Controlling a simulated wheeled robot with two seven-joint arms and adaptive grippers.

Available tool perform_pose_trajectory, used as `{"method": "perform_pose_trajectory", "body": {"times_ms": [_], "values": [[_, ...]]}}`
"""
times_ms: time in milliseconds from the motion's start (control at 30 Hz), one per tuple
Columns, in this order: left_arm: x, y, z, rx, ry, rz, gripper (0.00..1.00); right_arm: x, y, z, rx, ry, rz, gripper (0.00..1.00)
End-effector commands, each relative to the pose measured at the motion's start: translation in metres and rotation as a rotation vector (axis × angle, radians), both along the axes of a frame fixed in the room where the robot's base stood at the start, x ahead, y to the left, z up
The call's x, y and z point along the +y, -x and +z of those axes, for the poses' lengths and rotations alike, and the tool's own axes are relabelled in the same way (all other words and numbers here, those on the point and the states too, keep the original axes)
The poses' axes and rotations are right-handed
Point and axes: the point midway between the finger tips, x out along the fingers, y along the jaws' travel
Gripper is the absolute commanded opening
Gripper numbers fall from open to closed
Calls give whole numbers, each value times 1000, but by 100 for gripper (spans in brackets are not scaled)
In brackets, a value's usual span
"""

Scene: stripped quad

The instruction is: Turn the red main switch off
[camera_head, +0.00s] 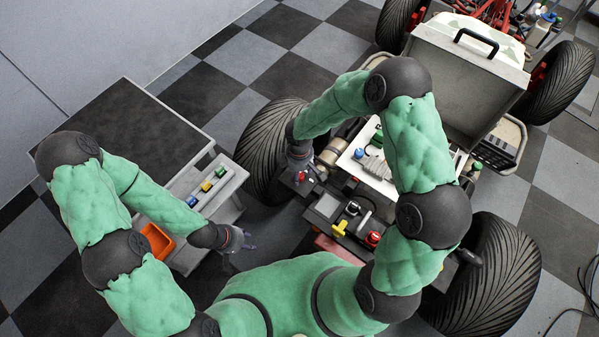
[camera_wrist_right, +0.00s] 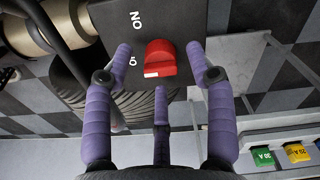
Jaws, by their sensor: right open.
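In the head view the right gripper (camera_head: 299,164) is at the left edge of the vehicle, by the small red switch (camera_head: 301,177). My left gripper (camera_head: 242,240) hangs empty beside the grey cart; its finger opening is unclear.
The stripped quad has large black tyres (camera_head: 268,150), a yellow lever (camera_head: 340,228) and a red button (camera_head: 373,238). The cart (camera_head: 130,130) holds an orange bin (camera_head: 157,240) and coloured fuses (camera_head: 206,186). Checkered floor is free between cart and tyre.

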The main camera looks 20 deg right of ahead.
Motion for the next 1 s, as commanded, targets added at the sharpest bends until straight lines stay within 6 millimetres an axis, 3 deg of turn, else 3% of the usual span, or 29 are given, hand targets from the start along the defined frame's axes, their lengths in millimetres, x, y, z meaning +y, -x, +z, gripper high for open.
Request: {"method": "perform_pose_trajectory", "body": {"times_ms": [300, 500, 700, 1000], "values": [[0, 0, 0, 0, 0, 0, 40, 0, -1, 63, -5, -1, 1, 56], [0, 0, 0, 0, 0, 0, 40, 0, -1, 93, -3, -1, 2, 56], [0, 0, 0, 0, 0, 0, 40, 0, 0, 107, 0, -1, 2, 56], [0, 0, 0, 0, 0, 0, 40, 0, 0, 108, 0, -1, 2, 56]]}}
